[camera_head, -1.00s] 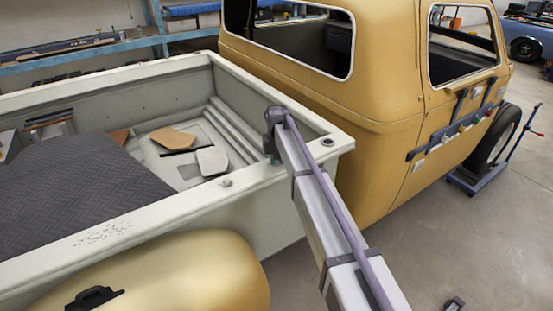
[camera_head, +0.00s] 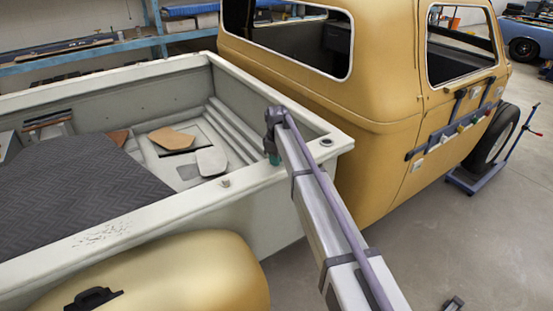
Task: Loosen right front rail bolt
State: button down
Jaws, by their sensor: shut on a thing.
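My arm reaches from the lower right over the near rail of the pale truck bed (camera_head: 180,204), close to its cab-end corner. At its far end, my gripper (camera_head: 271,147) points down, mostly hidden behind my own arm link. A small teal piece (camera_head: 274,158) shows just below it, and the gripper is shut on this piece. A small pale knob-like bolt head (camera_head: 225,183) sits on the near rail, left of and apart from the gripper. A dark round fitting (camera_head: 327,142) lies on the rail corner, right of my arm. I cannot tell whether the teal piece touches any bolt.
A dark ribbed mat (camera_head: 75,190) covers much of the bed floor. Loose tan (camera_head: 172,138) and grey (camera_head: 211,161) panels lie by the cab end. The yellow cab (camera_head: 375,155) stands close on the right, with a tool rack (camera_head: 455,130) on its door.

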jog(key=shift+n, duration=0.9)
jog(key=c, duration=1)
grip_release()
notch_tip(320, 180, up, 11)
jog(key=p, duration=1)
jog(key=shift+f+p, duration=0.1)
jog(key=shift+p, duration=0.3)
